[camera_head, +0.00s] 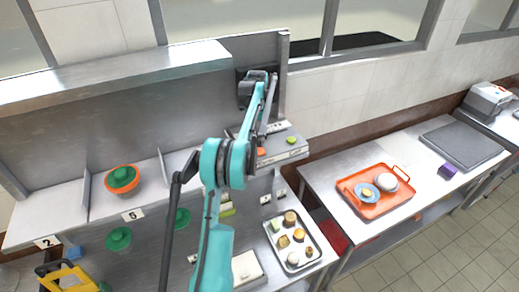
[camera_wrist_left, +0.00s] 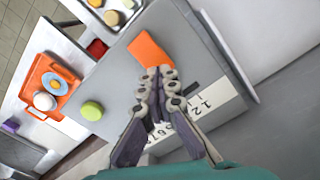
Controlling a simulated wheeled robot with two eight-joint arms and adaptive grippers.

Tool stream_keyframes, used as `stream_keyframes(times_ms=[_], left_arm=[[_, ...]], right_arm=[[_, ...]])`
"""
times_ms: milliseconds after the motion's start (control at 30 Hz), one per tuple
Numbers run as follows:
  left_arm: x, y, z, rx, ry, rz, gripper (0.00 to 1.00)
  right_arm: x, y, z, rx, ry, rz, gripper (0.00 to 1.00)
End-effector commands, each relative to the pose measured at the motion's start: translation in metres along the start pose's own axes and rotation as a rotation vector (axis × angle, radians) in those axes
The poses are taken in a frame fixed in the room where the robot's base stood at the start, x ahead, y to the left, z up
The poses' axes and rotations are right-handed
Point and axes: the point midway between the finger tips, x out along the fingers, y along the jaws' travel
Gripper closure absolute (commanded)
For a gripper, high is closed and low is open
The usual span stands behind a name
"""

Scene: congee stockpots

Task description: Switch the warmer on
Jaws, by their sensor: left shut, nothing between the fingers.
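The likely warmer is a grey metal unit; its top panel (camera_wrist_left: 120,70) carries an orange rectangular piece (camera_wrist_left: 148,50) and a round green knob or button (camera_wrist_left: 92,110). In the head view the orange piece (camera_head: 262,151) and green one (camera_head: 291,140) sit on a ledge at the back. My left gripper (camera_wrist_left: 160,72) is shut and empty, its fingertips at the near edge of the orange piece; I cannot tell whether they touch. In the head view the left gripper (camera_head: 262,138) points down at this panel. My right gripper is out of view.
A white numbered label (camera_wrist_left: 202,100) lies beside the fingers. An orange tray (camera_head: 372,208) with a plate and bowl sits on the right counter. A metal tray (camera_head: 318,255) holds several small items. Green-lidded pots, including an orange one (camera_head: 122,190), stand at left. A back wall rises behind.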

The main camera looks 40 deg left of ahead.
Motion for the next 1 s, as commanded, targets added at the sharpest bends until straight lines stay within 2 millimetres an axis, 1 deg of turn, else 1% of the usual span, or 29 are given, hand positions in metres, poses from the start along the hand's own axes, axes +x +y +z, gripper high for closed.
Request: stream_keyframes(times_ms=[1000], left_arm=[[0.014, 0.000, 0.000, 0.000, 0.000, 0.000, 1.00]], right_arm=[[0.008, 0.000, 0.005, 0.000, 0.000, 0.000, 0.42]])
